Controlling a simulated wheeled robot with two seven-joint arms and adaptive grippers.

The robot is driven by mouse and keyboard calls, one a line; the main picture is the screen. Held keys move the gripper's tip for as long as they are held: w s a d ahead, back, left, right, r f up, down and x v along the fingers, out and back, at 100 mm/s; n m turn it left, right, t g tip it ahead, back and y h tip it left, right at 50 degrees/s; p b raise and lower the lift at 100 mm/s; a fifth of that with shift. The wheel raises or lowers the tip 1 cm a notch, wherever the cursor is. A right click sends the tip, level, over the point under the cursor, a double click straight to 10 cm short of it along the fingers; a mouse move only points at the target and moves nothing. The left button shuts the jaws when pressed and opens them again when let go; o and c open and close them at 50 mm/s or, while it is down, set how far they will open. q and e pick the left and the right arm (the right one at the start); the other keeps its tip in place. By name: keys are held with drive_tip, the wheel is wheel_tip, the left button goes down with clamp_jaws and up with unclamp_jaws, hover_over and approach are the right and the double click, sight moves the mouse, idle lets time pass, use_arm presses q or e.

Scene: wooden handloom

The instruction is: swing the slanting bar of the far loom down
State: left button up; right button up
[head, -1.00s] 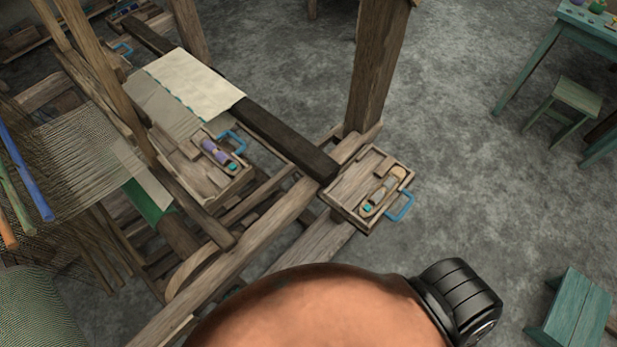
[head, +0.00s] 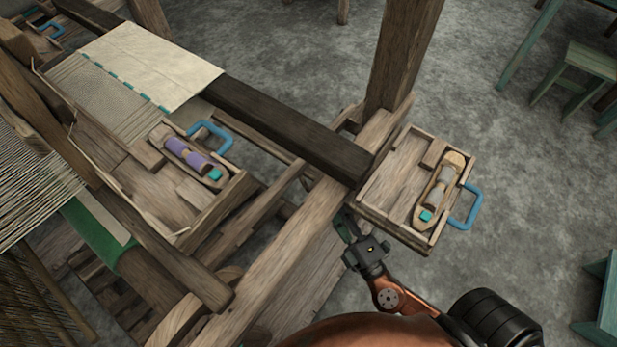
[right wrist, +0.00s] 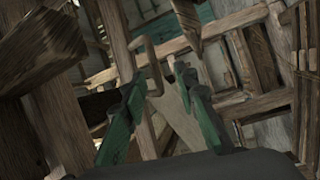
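My right gripper (head: 345,224) points up beside the loom's corner, just left of and below the right shuttle tray in the head view. In the right wrist view its two green fingers (right wrist: 158,88) are apart, with wooden frame parts and a pale flat piece visible beyond them. Nothing is clearly held. A long slanting wooden bar (head: 150,244) runs down to the right across the loom in the head view. I cannot tell whether it is the far loom's bar. My left gripper is not in view.
A dark beam (head: 285,125) crosses the loom under pale cloth (head: 155,65). Two shuttle trays with blue handles, left (head: 150,185) and right (head: 385,190), flank it. A thick post (head: 405,60) rises behind. Grey floor (head: 530,190) is open at right; a green stool (head: 585,62) stands there.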

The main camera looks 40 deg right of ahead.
sight(317, 179)
drive_tip(key=w, duration=0.2)
drive_tip(key=w+r+p, duration=0.1)
drive_tip(key=w, duration=0.1)
drive_tip(key=w+r+p, duration=0.1)
drive_tip(key=w, duration=0.1)
drive_tip(key=shift+w+d, duration=0.1)
drive_tip(key=shift+w, duration=0.3)
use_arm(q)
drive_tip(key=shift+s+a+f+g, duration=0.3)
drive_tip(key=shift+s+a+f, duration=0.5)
use_arm(e)
drive_tip(key=shift+w, duration=0.4)
drive_tip(key=shift+c, duration=0.5)
clamp_jaws()
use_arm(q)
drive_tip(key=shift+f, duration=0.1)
use_arm(e)
drive_tip(key=shift+f, duration=0.1)
